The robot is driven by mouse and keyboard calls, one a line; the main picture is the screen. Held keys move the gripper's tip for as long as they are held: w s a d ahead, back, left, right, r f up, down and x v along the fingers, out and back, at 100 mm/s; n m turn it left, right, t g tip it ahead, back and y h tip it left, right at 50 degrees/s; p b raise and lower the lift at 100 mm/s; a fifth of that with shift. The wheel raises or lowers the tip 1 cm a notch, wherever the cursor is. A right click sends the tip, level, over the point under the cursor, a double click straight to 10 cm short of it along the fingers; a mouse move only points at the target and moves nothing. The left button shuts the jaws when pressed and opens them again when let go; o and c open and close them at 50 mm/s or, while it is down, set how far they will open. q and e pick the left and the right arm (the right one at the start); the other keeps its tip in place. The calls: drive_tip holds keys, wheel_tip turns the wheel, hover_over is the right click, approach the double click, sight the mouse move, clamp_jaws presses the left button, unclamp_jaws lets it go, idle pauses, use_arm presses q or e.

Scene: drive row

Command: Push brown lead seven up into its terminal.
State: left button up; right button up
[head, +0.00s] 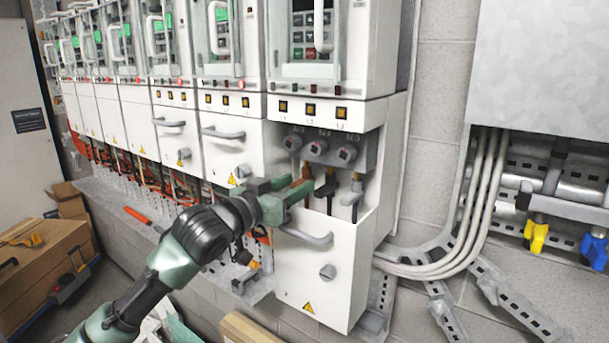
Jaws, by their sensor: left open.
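The rightmost cabinet has an open terminal compartment with three grey terminals in a row: the left one (293,142), the middle one (317,148) and the right one (345,155). The brown lead (306,170) stands below the left terminal. A black lead (328,186) and a grey lead (353,193) stand to its right. My left gripper (299,184) is open, with its fingertips at the brown lead; its fingers hide part of that lead. Whether they touch it, I cannot tell. No number on the lead is readable. My right gripper is out of view.
A white lower panel with a handle (306,236) juts out under the compartment. More cabinets run to the left, with orange and black cables below. Grey conduits (455,235) and a wall box (540,65) are at right. Cardboard boxes (40,262) stand on the left floor.

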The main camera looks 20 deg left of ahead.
sight(304, 180)
use_arm(q)
drive_tip(key=shift+p+x, duration=0.4)
drive_tip(key=shift+x, duration=1.45)
drive_tip(key=shift+c, duration=0.3)
clamp_jaws()
